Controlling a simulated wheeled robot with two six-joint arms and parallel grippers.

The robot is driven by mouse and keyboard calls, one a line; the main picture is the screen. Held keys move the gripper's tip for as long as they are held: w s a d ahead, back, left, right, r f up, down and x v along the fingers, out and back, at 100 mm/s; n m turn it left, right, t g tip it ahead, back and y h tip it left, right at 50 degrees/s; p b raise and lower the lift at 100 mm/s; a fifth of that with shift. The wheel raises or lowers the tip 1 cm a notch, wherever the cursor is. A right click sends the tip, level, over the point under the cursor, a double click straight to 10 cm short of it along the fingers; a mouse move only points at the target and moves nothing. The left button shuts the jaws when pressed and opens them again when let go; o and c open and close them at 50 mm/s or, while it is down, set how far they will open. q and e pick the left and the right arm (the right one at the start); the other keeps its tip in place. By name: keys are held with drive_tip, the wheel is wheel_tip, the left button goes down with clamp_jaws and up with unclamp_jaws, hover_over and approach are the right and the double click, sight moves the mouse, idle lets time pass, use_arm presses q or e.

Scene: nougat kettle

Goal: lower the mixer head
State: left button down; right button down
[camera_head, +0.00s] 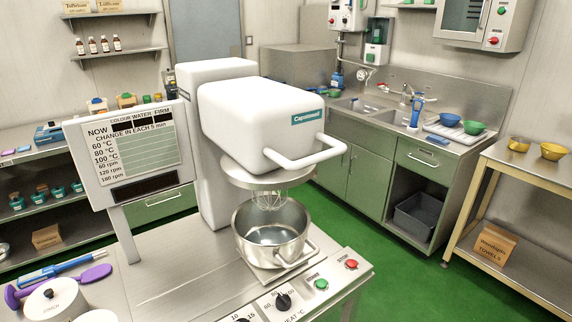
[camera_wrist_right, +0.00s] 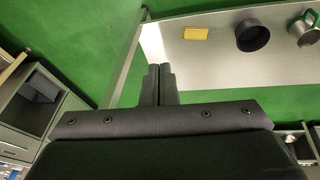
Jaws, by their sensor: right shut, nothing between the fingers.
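The white mixer head (camera_head: 258,108) sits on its column (camera_head: 207,150) in the middle of the head view. A white bar handle (camera_head: 308,158) sticks out from its front. A wire whisk (camera_head: 270,199) hangs under the head at the mouth of the steel bowl (camera_head: 262,252); I cannot tell how far its tip reaches inside. The bowl stands on the machine's steel top. My right gripper (camera_wrist_right: 158,72) shows only in the right wrist view, shut and empty, with no part of the mixer near it there. My left gripper is not in view.
A display board (camera_head: 133,150) stands left of the mixer. A front panel holds a black knob (camera_head: 283,301), a green button (camera_head: 321,284) and a red button (camera_head: 351,264). A sink counter (camera_head: 385,150) and a side table (camera_head: 530,180) stand right, with green floor (camera_head: 385,265) between.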

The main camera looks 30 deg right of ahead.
drive_tip(key=w+d+r+t+h+p, duration=0.15)
drive_tip(key=w+r, duration=0.25)
drive_tip(key=r, duration=0.9)
drive_tip(key=t+p, duration=0.2)
drive_tip(key=t, duration=1.2)
approach(278, 167)
drive_tip(key=s+d+f, duration=0.4)
drive_tip(key=d+f, duration=0.1)
drive_tip(key=d, duration=0.1)
drive_tip(key=w+a+r+n+t+y, duration=0.1)
drive_tip(key=a+r+n+t+y, duration=0.15)
drive_tip(key=r+y, duration=0.3)
drive_tip(key=shift+m+h, duration=0.3)
drive_tip(key=shift+m, duration=0.15)
drive_tip(key=p+x, duration=0.2)
drive_tip(key=x, duration=0.1)
drive_tip(key=p+x, duration=0.2)
drive_tip(key=x, duration=0.1)
drive_tip(key=a+r+p+x, duration=0.1)
drive_tip(key=p+x, duration=0.1)
drive_tip(key=x, duration=0.2)
drive_tip(key=shift+s+p, duration=0.25)
drive_tip(key=shift+p, duration=0.15)
drive_tip(key=shift+w+f+b, duration=0.15)
drive_tip(key=shift+f+b, duration=0.05)
drive_tip(key=shift+f, duration=0.95)
drive_tip(key=shift+w+f+b, duration=0.15)
drive_tip(key=shift+f+b, duration=0.05)
drive_tip(key=shift+f, duration=0.9)
